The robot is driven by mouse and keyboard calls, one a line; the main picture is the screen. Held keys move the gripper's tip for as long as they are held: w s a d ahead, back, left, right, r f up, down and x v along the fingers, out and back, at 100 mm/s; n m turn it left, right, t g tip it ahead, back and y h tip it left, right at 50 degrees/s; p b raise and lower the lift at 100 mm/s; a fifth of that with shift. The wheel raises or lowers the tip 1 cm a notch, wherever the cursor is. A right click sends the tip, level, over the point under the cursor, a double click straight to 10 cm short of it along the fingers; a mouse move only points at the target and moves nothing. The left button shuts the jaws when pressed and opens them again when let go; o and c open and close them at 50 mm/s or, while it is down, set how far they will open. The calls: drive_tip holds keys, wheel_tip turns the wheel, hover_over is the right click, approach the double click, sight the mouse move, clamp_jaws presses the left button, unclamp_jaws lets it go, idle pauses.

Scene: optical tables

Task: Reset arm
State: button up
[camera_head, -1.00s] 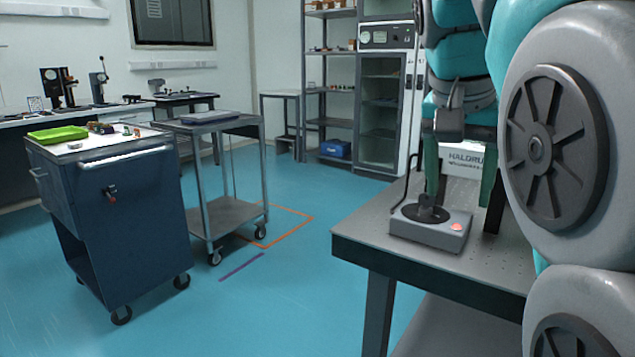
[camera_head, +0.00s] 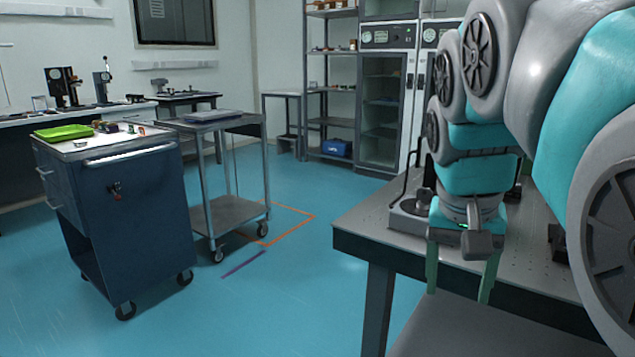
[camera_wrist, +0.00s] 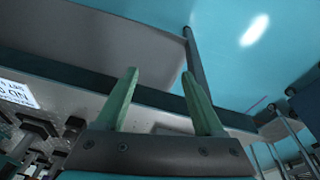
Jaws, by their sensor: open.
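My gripper (camera_head: 459,275) hangs in front of the near edge of the optical table (camera_head: 360,232) at the right, its two green fingers pointing down. The fingers are apart with nothing between them. In the wrist view my gripper (camera_wrist: 163,95) also shows open and empty, with the table edge and the blue floor beyond the fingertips. My arm comes in from the right and bends down to the gripper. It partly hides a grey device (camera_head: 405,215) with a black round top on the table.
A dark blue cart (camera_head: 120,215) with a green tray (camera_head: 64,132) stands at the left, beside a grey trolley (camera_head: 228,213). Shelves and a cabinet (camera_head: 385,105) line the back. Open floor (camera_head: 290,290) lies between.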

drive_tip(key=s+a+f+n+g, duration=0.1)
drive_tip(key=s+f+n, duration=0.1)
drive_tip(key=s+f, duration=0.7)
drive_tip(key=s+a+f+n+g+y, duration=0.1)
drive_tip(key=s+a+f+n+g, duration=0.1)
drive_tip(key=s+f, duration=0.6)
wheel_tip(320, 180, down, 6)
drive_tip(key=shift+s+a+f+n+y, duration=0.1)
drive_tip(key=shift+s+a+n+y, duration=0.2)
drive_tip(key=shift+s+n, duration=0.1)
drive_tip(key=shift+w, duration=0.1)
